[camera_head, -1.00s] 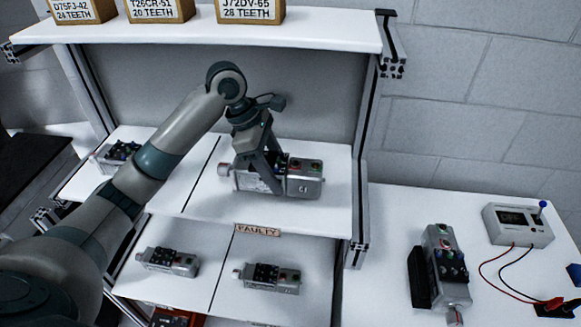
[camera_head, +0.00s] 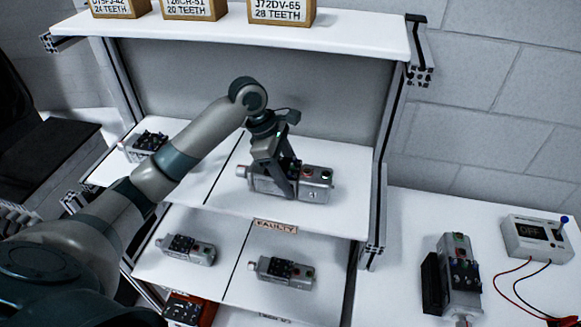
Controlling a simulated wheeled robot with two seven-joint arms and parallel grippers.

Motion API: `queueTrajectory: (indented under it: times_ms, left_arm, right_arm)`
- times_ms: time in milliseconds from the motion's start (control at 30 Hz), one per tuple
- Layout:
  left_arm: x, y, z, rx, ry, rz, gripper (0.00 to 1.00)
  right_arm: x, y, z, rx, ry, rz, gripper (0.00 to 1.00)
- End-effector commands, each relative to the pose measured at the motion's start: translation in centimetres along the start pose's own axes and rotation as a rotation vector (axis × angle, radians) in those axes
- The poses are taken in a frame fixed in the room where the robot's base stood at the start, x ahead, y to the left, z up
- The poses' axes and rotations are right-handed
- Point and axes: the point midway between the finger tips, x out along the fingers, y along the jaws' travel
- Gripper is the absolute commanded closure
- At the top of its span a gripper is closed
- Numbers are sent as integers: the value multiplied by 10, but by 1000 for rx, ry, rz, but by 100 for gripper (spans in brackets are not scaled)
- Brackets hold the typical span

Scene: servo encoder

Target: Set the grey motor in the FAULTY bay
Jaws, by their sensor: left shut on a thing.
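A grey motor (camera_head: 314,185) with a dark connector block and small coloured buttons lies level in the right-hand bay of the upper white shelf (camera_head: 225,190). My left gripper (camera_head: 283,188) reaches down from above and is shut on it around its middle, hiding part of its body. The motor is at or just above the shelf surface; I cannot tell if it touches. The FAULTY label (camera_head: 275,227) is on this shelf's front edge, below the motor. My right gripper is not in view.
Similar motors lie in the left bay (camera_head: 150,145), on the lower shelf at left (camera_head: 188,250) and right (camera_head: 284,272), and on the right table (camera_head: 461,290), beside a meter (camera_head: 537,238) with leads. Labelled boxes (camera_head: 282,12) stand on the top shelf.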

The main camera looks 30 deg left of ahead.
Motion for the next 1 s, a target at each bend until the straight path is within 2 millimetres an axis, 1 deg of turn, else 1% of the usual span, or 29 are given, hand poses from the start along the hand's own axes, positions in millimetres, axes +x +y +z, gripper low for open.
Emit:
queueTrajectory:
  times_ms: [33, 133, 233, 633, 667, 700, 733, 1000]
  left_arm:
    - [1, 0, 0, -1, -4, 1, 100]
    - [8, 1, -3, 0, -4, 3, 100]
    - [11, 1, -4, 1, -4, 5, 100]
    - [14, 1, -5, 1, -4, 4, 100]
    - [16, 0, -7, 0, -1, 1, 38]
    - [16, 0, -7, 0, -1, 1, 29]
    - [16, 0, -6, 0, -1, 1, 27]
    - [16, 0, -6, 0, -1, 1, 27]
  right_arm:
    - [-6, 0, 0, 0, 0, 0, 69]
    - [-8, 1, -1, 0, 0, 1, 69]
    - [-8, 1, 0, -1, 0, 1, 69]
    - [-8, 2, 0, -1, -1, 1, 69]
    - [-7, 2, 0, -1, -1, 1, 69]
    - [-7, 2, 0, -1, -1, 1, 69]
    - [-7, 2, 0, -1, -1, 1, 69]
    - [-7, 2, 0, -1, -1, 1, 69]
